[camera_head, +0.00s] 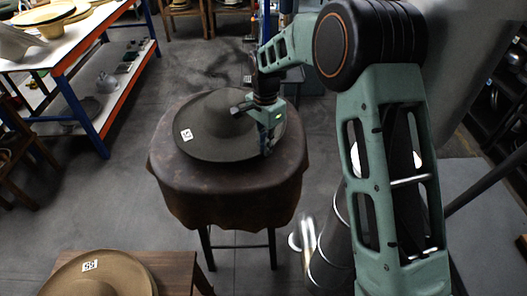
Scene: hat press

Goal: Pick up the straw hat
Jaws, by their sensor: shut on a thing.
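A dark grey-brown wide-brimmed hat (192,143) with a small white label lies on a round stool or table (225,190) covered with brown cloth. Its straw texture cannot be made out from here. My gripper (267,140) comes down over the hat's right side and is shut on its brim.
A tan wide-brimmed hat (125,275) with a label sits on a wooden table (180,268) at the lower left. Pale hats (42,15) lie on a white-topped, orange-edged bench (70,48) at the upper left. Grey floor between is clear.

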